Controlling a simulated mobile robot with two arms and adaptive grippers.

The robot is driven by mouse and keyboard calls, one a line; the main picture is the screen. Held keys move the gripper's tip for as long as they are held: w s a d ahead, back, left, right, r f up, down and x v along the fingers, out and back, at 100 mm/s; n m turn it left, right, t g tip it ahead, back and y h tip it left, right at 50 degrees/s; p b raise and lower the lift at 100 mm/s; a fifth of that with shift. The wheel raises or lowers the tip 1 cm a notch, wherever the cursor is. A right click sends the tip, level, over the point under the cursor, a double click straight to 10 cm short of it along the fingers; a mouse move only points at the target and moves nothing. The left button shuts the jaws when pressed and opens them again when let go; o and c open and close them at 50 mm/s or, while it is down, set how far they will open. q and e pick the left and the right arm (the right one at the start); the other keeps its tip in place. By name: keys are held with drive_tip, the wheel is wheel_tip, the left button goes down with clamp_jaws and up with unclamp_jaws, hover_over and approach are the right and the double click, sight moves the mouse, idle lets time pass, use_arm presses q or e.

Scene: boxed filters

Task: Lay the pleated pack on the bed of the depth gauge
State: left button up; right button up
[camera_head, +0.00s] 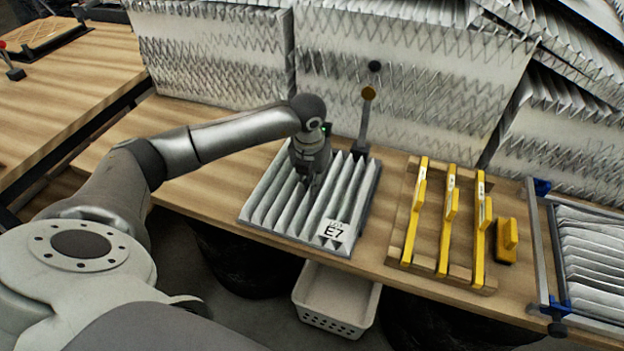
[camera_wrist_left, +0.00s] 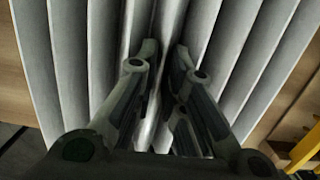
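The pleated pack (camera_head: 283,205), grey-white with long folds and a label reading E7, lies flat on the wooden bench. My left gripper (camera_head: 309,180) points down into the middle of its folds. In the left wrist view its two fingers (camera_wrist_left: 166,52) stand close on either side of one pleat (camera_wrist_left: 163,85). Whether they press on it is not clear. A dark post with a gold knob (camera_head: 368,93) stands at the pack's back edge; a grey edge shows along the pack's right side. I cannot tell for certain which fixture is the depth gauge. My right gripper is not in view.
Right of the pack is a wooden frame (camera_head: 397,247) with three yellow bars, and a yellow block (camera_head: 506,240). A blue-cornered frame (camera_head: 541,250) holds pleats at far right. Large pleated filters (camera_head: 400,70) line the back. A white basket (camera_head: 337,298) stands below the front edge.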

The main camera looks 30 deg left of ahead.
use_arm(q)
drive_tip(key=shift+o, duration=0.4)
drive_tip(key=shift+r, duration=0.1)
drive_tip(key=shift+r+p, duration=0.5)
drive_tip(key=shift+r, duration=0.15)
drive_tip(key=shift+r+p, duration=0.8)
drive_tip(key=shift+r, duration=0.75)
drive_tip(key=o, duration=0.6)
drive_tip(key=shift+c, duration=0.2)
